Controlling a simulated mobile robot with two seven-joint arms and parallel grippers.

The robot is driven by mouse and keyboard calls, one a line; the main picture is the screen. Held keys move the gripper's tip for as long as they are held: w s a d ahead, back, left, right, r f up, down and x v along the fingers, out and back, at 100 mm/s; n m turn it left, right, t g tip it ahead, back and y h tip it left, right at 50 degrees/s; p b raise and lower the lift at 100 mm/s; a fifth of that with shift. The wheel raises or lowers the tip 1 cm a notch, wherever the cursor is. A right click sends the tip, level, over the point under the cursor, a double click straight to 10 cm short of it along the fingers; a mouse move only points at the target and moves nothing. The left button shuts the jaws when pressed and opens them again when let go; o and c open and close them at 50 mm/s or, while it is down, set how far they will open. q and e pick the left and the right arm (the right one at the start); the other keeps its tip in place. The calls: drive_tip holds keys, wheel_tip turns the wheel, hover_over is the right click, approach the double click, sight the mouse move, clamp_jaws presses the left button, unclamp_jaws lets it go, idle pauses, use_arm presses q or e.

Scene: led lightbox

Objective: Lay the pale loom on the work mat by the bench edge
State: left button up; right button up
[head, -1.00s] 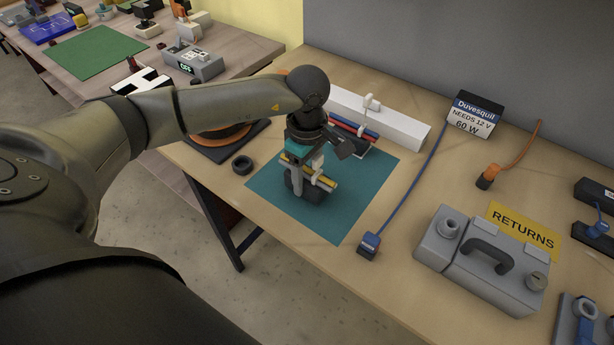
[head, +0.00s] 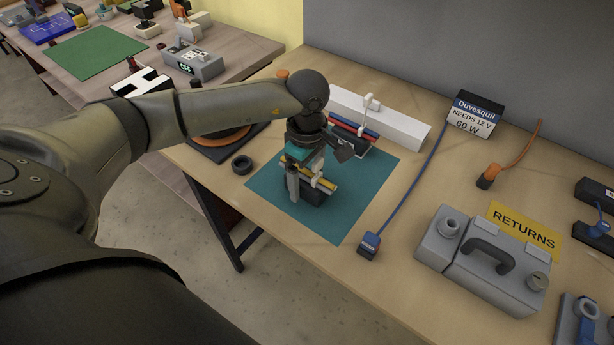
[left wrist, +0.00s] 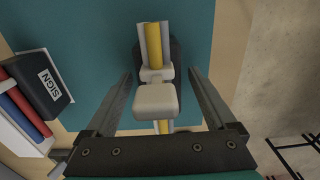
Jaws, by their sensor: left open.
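The pale loom, a bundle of yellow and white strands with a pale clip, shows in the head view (head: 327,185) and in the left wrist view (left wrist: 153,42). It lies over a dark block (head: 317,197) on the teal work mat (head: 345,215) near the bench's front edge. My left gripper (head: 306,180) is open above it. In the left wrist view my fingers (left wrist: 160,78) stand apart on either side of the pale clip (left wrist: 156,99), with gaps to both. Part of the loom is hidden behind my gripper. My right gripper is not in view.
Behind the mat lie red and blue strands (head: 352,128) by a long white housing (head: 400,127). A black ring (head: 242,164) sits left of the mat. A blue-ended cable (head: 369,244) and a grey case (head: 485,260) lie to the right.

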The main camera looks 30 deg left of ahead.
sight(307, 171)
use_arm(q)
wheel_tip(307, 171, up, 12)
drive_tip(key=shift+r+p, duration=0.15)
drive_tip(key=shift+p, duration=0.25)
